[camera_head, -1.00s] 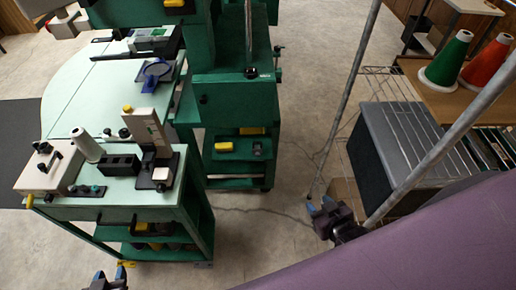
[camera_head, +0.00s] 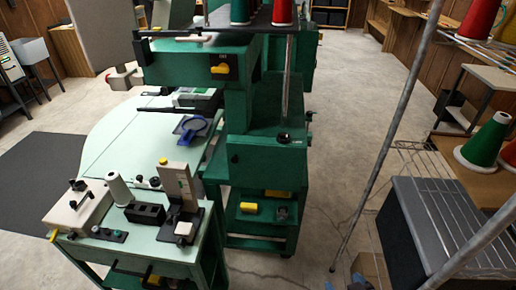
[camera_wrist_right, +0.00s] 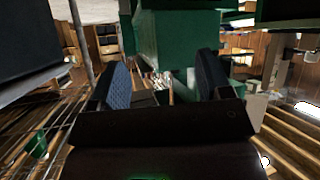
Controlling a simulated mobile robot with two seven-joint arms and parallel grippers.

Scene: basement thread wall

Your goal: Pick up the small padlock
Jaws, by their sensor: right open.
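I cannot make out a small padlock for sure in either view. A small grey item (camera_head: 283,212) and a yellow item (camera_head: 249,207) lie on the shelf of the green machine stand, too small to identify. My right gripper (camera_wrist_right: 163,78) is open in the right wrist view, its two blue-padded fingers apart with nothing seen between them. In the head view only its tips (camera_head: 345,284) show at the bottom edge, right of the green stand. My left gripper is not in view.
A green-topped table (camera_head: 100,243) at left holds a white spool, black blocks and an upright beige device. A wire rack with a grey-topped dark bin (camera_head: 445,225) and a green cone (camera_head: 484,142) stands at right. Bare concrete floor (camera_head: 345,120) lies between stand and rack.

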